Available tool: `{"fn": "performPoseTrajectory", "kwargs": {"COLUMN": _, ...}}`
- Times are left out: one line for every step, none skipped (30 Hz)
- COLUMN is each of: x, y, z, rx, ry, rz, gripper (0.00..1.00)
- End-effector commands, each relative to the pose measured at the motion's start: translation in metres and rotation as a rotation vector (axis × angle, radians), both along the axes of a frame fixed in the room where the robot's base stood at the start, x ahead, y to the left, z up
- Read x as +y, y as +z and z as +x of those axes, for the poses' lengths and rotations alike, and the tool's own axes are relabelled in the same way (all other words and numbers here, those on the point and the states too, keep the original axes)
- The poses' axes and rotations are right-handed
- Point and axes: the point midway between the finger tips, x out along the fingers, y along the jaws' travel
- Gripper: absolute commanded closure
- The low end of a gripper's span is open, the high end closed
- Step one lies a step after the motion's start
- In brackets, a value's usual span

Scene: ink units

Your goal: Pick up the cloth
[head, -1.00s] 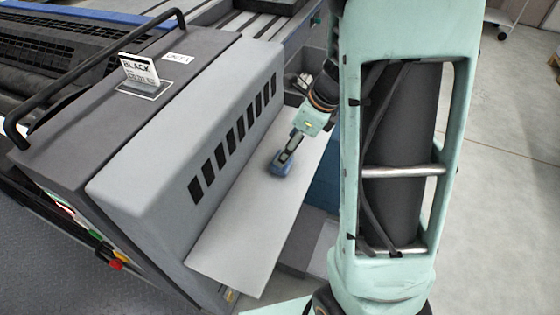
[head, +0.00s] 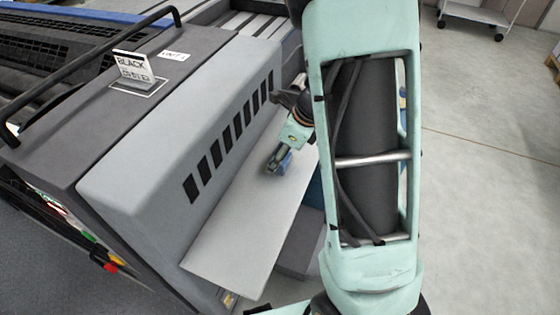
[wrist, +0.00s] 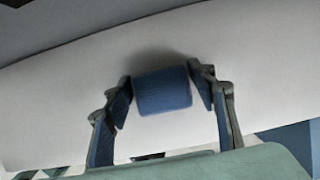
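The cloth (wrist: 163,91) is a blue roll between the two fingertips of my gripper (wrist: 162,83) in the wrist view. The fingers lean inward and press on its two ends. In the head view the cloth (head: 286,162) shows as a small blue patch beside the dark finger of my gripper (head: 279,161), over the pale shelf (head: 232,238). A soft shadow lies on the shelf behind the cloth. Any gap below it is hard to judge.
The grey vented housing (head: 180,140) of the press rises along the shelf's left side. A black handrail (head: 95,75) and a "BLACK" sign (head: 132,66) are on the machine. A white cart (head: 475,14) stands at the back right. Open floor (head: 490,180) lies to the right.

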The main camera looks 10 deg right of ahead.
Motion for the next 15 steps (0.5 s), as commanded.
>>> {"fn": "performPoseTrajectory", "kwargs": {"x": 0.0000, "y": 0.0001, "z": 0.0000, "rx": 0.000, "ry": 0.000, "rz": 0.000, "gripper": 0.56}}
{"fn": "performPoseTrajectory", "kwargs": {"x": 0.0000, "y": 0.0001, "z": 0.0000, "rx": 0.000, "ry": 0.000, "rz": 0.000, "gripper": 0.59}}
{"fn": "performPoseTrajectory", "kwargs": {"x": -0.0001, "y": 0.0001, "z": -0.0001, "rx": 0.000, "ry": 0.000, "rz": 0.000, "gripper": 0.63}}
{"fn": "performPoseTrajectory", "kwargs": {"x": 0.0000, "y": 0.0001, "z": -0.0002, "rx": 0.000, "ry": 0.000, "rz": 0.000, "gripper": 0.67}}
{"fn": "performPoseTrajectory", "kwargs": {"x": 0.0000, "y": 0.0001, "z": -0.0002, "rx": 0.000, "ry": 0.000, "rz": 0.000, "gripper": 0.70}}
{"fn": "performPoseTrajectory", "kwargs": {"x": -0.0001, "y": 0.0002, "z": 0.0000, "rx": 0.000, "ry": 0.000, "rz": 0.000, "gripper": 0.70}}
{"fn": "performPoseTrajectory", "kwargs": {"x": -0.0001, "y": 0.0001, "z": -0.0001, "rx": 0.000, "ry": 0.000, "rz": 0.000, "gripper": 0.70}}
{"fn": "performPoseTrajectory", "kwargs": {"x": -0.0001, "y": 0.0001, "z": -0.0001, "rx": 0.000, "ry": 0.000, "rz": 0.000, "gripper": 0.70}}
{"fn": "performPoseTrajectory", "kwargs": {"x": -0.0001, "y": 0.0001, "z": -0.0001, "rx": 0.000, "ry": 0.000, "rz": 0.000, "gripper": 0.70}}
{"fn": "performPoseTrajectory", "kwargs": {"x": -0.0001, "y": 0.0001, "z": -0.0001, "rx": 0.000, "ry": 0.000, "rz": 0.000, "gripper": 0.70}}
{"fn": "performPoseTrajectory", "kwargs": {"x": -0.0001, "y": 0.0001, "z": -0.0001, "rx": 0.000, "ry": 0.000, "rz": 0.000, "gripper": 0.70}}
{"fn": "performPoseTrajectory", "kwargs": {"x": -0.0001, "y": 0.0006, "z": -0.0001, "rx": 0.000, "ry": 0.000, "rz": 0.000, "gripper": 0.70}}
{"fn": "performPoseTrajectory", "kwargs": {"x": -0.0001, "y": 0.0011, "z": -0.0001, "rx": 0.000, "ry": 0.000, "rz": 0.000, "gripper": 0.70}}
{"fn": "performPoseTrajectory", "kwargs": {"x": -0.0001, "y": 0.0021, "z": -0.0001, "rx": 0.000, "ry": 0.001, "rz": 0.000, "gripper": 0.70}}
{"fn": "performPoseTrajectory", "kwargs": {"x": -0.0001, "y": 0.0040, "z": 0.0001, "rx": 0.000, "ry": 0.001, "rz": 0.000, "gripper": 0.70}}
